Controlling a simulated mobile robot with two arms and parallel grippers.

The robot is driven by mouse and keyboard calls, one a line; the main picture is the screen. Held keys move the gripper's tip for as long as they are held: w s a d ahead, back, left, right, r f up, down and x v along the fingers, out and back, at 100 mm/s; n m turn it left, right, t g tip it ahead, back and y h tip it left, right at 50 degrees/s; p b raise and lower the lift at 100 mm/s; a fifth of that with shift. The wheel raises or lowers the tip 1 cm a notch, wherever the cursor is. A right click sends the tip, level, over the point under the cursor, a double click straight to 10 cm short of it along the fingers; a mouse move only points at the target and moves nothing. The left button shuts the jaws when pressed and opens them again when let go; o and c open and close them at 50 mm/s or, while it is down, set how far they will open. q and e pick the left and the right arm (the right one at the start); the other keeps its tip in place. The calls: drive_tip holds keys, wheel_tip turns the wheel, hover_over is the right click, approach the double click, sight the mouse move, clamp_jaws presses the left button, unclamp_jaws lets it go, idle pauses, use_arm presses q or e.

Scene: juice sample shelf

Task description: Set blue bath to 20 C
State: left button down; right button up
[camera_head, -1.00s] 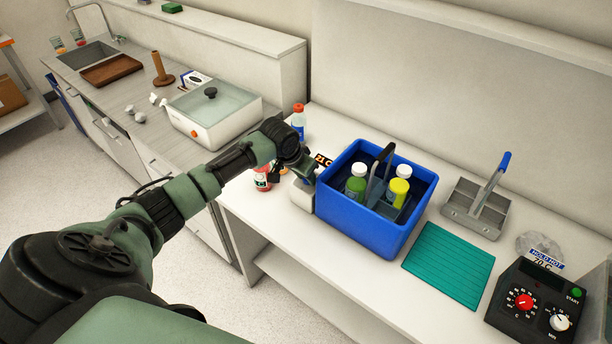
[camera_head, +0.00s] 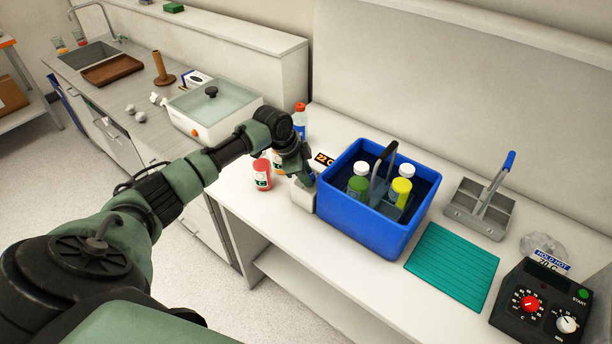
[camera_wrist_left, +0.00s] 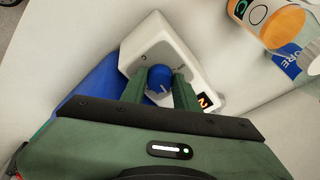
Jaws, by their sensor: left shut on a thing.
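The blue bath (camera_head: 362,218) is an open blue tub on the white bench with a caddy of bottles inside. Its white control box (camera_head: 302,196) stands against its left side, partly hidden by my left gripper (camera_head: 306,178). In the left wrist view the blue knob (camera_wrist_left: 159,77), with a white pointer line, sits on the white box (camera_wrist_left: 160,42) between the fingers of my left gripper (camera_wrist_left: 158,88), which are shut on it. The orange-lit display (camera_wrist_left: 204,101) starts with a 2; the rest is cut off. The display (camera_head: 324,159) also shows in the head view, but I cannot read it surely. My right gripper is not in view.
Small bottles, one a red-capped bottle (camera_head: 262,175), stand left of the control box. A taller bottle (camera_head: 299,120) stands behind. A teal mat (camera_head: 452,266), a grey caddy (camera_head: 478,210) and a black hot-bath controller (camera_head: 541,305) are to the right.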

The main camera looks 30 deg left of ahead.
use_arm(q)
drive_tip(key=shift+m, duration=0.5)
drive_tip(key=c, duration=1.3)
unclamp_jaws()
drive_tip(key=shift+c, duration=0.2)
drive_tip(key=b+v, duration=0.3)
drive_tip(key=v, duration=0.4)
drive_tip(key=shift+r, duration=0.35)
